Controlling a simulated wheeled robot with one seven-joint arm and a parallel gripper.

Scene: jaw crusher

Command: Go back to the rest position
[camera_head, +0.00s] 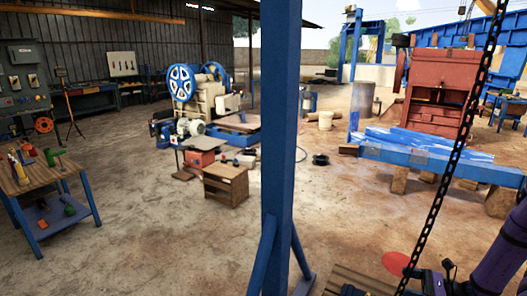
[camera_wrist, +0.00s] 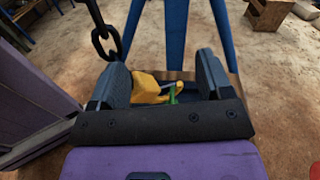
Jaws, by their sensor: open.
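My gripper (camera_wrist: 163,85) is open in the wrist view, with its two dark fingers set apart. A yellow object (camera_wrist: 150,88) and a small green piece (camera_wrist: 173,93) show beyond and between the fingers. I cannot tell whether the fingers touch them. In the head view part of my purple arm shows at the lower right, and a dark end with small fingers (camera_head: 440,274) shows low in the frame, above a wooden surface.
A dark chain (camera_head: 455,150) hangs close to my arm; it also shows in the wrist view (camera_wrist: 103,35). A blue post (camera_head: 280,140) stands in the middle. A tool table (camera_head: 40,178) is at the left. Open dirt floor lies between.

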